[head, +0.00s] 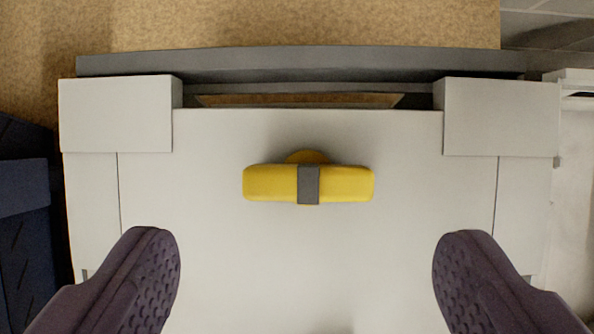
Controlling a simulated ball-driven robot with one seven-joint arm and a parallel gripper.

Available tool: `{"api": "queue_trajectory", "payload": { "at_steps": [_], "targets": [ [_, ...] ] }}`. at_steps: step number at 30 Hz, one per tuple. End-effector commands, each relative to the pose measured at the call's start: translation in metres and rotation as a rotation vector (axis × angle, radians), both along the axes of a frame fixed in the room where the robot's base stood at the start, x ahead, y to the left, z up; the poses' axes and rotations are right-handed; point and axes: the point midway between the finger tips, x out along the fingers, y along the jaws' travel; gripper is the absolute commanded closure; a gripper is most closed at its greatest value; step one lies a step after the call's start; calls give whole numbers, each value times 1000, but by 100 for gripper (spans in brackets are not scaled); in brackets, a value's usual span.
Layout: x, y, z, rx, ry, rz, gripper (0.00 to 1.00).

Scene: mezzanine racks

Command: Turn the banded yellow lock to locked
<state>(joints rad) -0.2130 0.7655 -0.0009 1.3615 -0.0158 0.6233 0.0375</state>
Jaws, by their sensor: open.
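The yellow lock (270,183) is a horizontal bar handle with a dark grey band around its middle. It sits on a round yellow base, partly hidden behind it, on a pale grey panel (220,270). The bar lies level across the picture. My gripper (307,255) is open, with its two dark purple, dimpled fingers wide apart, low in the picture. One finger is at the lower left and one at the lower right, both clear of the lock. Nothing is between the fingers but the bare panel.
Pale blocks stand at the panel's upper left (115,115) and upper right (500,118). A dark grey bar (300,65) runs along the top, with a narrow slot below it. A dark blue object (25,215) is at the left edge. The panel around the lock is clear.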

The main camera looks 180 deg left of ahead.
Motion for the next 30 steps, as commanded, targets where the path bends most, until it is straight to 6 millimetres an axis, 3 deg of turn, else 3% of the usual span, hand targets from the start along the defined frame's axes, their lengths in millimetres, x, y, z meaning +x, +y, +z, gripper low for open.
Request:
{"api": "queue_trajectory", "payload": {
  "at_steps": [3, 8, 19, 27, 30],
  "targets": [
    [8, 1, -24, 0, 1, 0, 11],
    [17, 3, -44, 0, 0, 0, 11],
    [21, 3, -49, 0, -1, 0, 11],
    [21, 3, -49, 0, -1, 0, 73],
    [21, 3, -49, 0, -1, 0, 91]
  ]
}}
